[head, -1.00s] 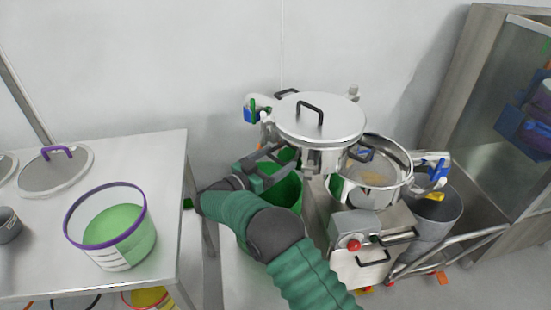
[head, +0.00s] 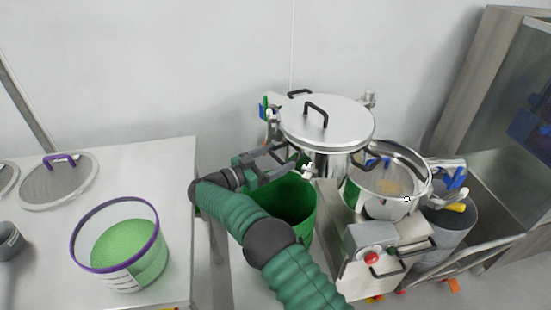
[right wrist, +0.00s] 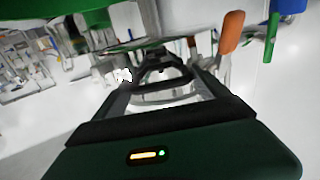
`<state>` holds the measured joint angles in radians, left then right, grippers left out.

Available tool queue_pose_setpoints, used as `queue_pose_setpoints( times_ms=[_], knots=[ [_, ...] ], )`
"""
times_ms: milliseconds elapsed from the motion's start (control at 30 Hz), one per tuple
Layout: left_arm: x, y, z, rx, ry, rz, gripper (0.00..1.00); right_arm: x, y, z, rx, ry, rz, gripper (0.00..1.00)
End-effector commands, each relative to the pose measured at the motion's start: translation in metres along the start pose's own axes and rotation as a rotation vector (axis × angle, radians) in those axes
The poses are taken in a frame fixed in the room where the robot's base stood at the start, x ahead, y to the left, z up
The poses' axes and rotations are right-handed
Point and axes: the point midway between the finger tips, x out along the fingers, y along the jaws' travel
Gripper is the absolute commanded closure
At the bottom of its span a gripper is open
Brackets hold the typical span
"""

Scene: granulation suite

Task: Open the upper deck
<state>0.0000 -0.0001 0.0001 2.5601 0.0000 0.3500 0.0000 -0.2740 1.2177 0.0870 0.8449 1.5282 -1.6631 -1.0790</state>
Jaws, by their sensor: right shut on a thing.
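The upper deck (head: 325,122), a round steel drum with a lid and black handles, is swung to the back left of the machine. It stands apart from the open lower bowl (head: 427,172), whose inside shows. My right gripper (head: 300,158) is at the deck's front left side, shut on a dark handle of the deck, which its fingers largely hide in the head view. In the right wrist view the fingers (right wrist: 162,68) close around a dark part. My left gripper is not in view.
A green bin (head: 290,200) stands under the deck, a grey bin (head: 450,235) to the right of the bowl. A steel table (head: 180,165) at left carries a purple-rimmed tub (head: 130,265) and a lid (head: 58,182). A control box with a red button (head: 371,258) is in front.

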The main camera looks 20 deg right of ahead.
Motion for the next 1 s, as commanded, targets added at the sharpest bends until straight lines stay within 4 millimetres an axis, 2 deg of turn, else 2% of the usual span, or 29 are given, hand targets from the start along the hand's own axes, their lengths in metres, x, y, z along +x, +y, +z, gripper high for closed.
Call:
queue_pose_setpoints(
  times_ms=[67, 100, 133, 467, 567, 667, 867, 1000],
  knots=[
    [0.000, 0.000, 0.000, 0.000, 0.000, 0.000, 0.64, 0.000, 0.000, 0.002, -0.003, -0.003, 0.001, 0.89],
    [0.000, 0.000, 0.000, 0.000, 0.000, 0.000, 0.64, 0.000, 0.000, 0.002, -0.003, -0.003, 0.001, 0.13],
    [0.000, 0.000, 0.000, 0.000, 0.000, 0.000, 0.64, 0.000, 0.000, 0.002, -0.002, -0.003, 0.001, 0.09],
    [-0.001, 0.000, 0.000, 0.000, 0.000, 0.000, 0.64, 0.000, 0.000, -0.002, 0.000, 0.000, 0.001, 0.07],
    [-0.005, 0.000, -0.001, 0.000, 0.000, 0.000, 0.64, 0.000, 0.000, -0.014, 0.002, -0.001, 0.002, 0.07],
    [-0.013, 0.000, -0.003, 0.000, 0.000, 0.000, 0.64, 0.001, -0.001, -0.038, 0.002, -0.001, 0.002, 0.07],
    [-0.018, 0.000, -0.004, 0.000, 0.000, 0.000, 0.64, -0.022, 0.031, -0.040, -0.006, -0.002, -0.001, 0.07],
    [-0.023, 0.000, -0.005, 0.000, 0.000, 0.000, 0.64, -0.043, 0.062, -0.043, -0.006, -0.001, -0.001, 0.07]
  ],
)
